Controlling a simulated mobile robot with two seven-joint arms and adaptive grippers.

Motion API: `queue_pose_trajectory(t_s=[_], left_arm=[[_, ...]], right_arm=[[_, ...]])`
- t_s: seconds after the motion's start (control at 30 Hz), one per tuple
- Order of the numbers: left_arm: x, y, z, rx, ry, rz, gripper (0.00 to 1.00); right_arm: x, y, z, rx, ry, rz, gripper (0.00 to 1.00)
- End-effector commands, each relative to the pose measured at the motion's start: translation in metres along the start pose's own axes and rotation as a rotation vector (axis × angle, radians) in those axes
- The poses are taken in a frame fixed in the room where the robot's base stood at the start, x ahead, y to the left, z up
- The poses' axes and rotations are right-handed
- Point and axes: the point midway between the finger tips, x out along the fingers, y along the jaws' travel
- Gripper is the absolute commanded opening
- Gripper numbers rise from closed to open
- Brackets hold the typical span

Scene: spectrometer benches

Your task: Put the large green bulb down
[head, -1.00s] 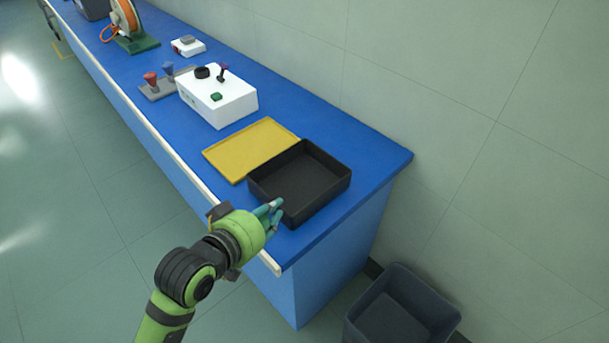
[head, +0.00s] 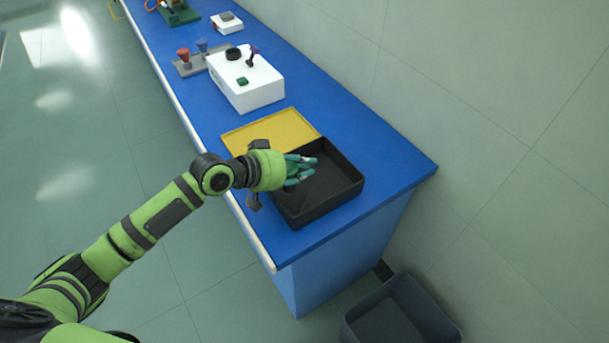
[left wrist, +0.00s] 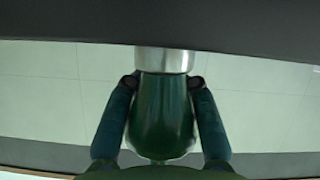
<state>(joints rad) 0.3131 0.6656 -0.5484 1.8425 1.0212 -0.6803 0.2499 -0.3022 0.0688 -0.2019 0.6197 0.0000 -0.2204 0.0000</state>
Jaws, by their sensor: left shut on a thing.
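The large green bulb (left wrist: 163,112) is dark green glass with a silver metal base in the left wrist view. My left gripper (left wrist: 163,90) is shut on it, one finger on each side, and the silver base points away from the palm. There the bulb is mostly hidden by the fingers and hand. I cannot tell whether it touches the tray. My right gripper is not in view.
A grey bin (head: 400,318) stands on the floor by the bench end.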

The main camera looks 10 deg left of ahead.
Motion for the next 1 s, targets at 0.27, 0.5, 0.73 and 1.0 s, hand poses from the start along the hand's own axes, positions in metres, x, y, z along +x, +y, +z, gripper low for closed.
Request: queue_pose_trajectory(t_s=[0.27,0.5,0.73,1.0], left_arm=[[0.016,-0.016,0.026,-0.001,-0.001,-0.001,0.00],[0.016,-0.016,0.026,0.000,0.000,-0.001,0.00],[0.018,-0.018,0.030,0.000,-0.001,-0.001,0.36],[0.018,-0.018,0.030,0.000,-0.001,-0.001,0.53]], right_arm=[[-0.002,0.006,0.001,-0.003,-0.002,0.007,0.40],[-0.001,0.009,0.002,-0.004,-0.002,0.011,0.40],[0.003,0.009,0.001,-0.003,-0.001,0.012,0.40],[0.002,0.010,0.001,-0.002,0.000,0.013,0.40]])
